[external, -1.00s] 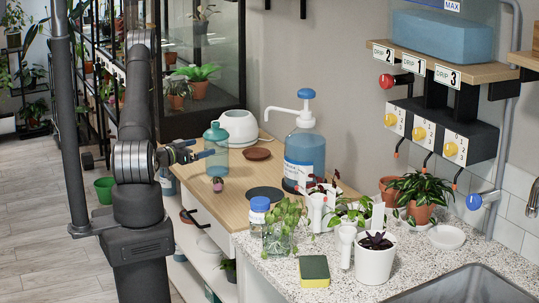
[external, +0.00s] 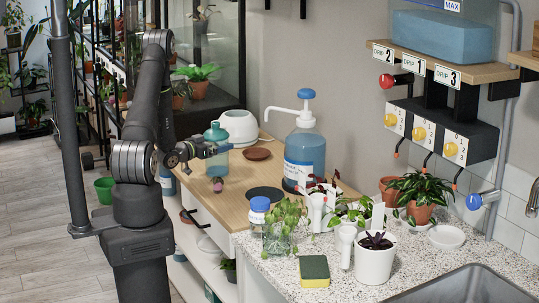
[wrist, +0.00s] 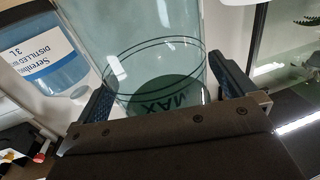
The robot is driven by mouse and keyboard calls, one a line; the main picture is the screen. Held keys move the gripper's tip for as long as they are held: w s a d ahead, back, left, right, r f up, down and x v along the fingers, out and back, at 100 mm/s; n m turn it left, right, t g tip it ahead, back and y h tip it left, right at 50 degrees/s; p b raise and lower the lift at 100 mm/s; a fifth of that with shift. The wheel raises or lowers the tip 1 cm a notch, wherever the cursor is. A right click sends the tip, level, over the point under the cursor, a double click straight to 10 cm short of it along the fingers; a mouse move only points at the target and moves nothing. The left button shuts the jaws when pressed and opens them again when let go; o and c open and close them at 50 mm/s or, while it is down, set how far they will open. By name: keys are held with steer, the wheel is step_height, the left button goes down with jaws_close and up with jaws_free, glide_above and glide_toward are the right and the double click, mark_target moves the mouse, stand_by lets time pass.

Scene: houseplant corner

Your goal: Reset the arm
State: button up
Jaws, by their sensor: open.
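My gripper (external: 218,149) is over the left part of the wooden counter, in front of the teal-lidded clear bottle (external: 216,134) in the external view. In the wrist view my gripper (wrist: 165,92) is open. Its two fingers stand apart, and the clear greenish bottle (wrist: 150,40), with dark rings and the letters MAX, shows between and beyond them. I cannot tell whether either finger touches it. Nothing is seen held.
A large blue pump bottle (external: 304,155) stands right of my gripper; its label also shows in the wrist view (wrist: 35,55). A white rounded device (external: 238,126), brown saucer (external: 257,154) and dark disc (external: 265,194) are nearby. Potted plants and a sponge (external: 314,270) are on the speckled counter.

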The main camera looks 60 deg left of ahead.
mark_target(222, 137)
steer(key=s+d, duration=0.2)
steer(key=s, duration=1)
steer(key=w, duration=0.4)
steer(key=w+a, duration=0.1)
steer(key=w, duration=0.3)
steer(key=w+a, duration=0.1)
steer(key=w, duration=0.3)
steer(key=shift+w+f, duration=0.15)
steer(key=shift+w, duration=0.05)
steer(key=r, duration=0.4)
steer(key=shift+s+r, duration=0.2)
steer(key=shift+r, duration=0.1)
steer(key=shift+w+d+r, duration=0.1)
steer(key=shift+d+r, duration=0.25)
steer(key=shift+d, duration=0.3)
steer(key=shift+w+d+r, duration=0.15)
steer(key=shift+d+r, duration=0.15)
steer(key=shift+d, duration=0.3)
steer(key=shift+w+d+r, duration=0.1)
steer(key=shift+d+r, duration=0.25)
steer(key=shift+d, duration=0.3)
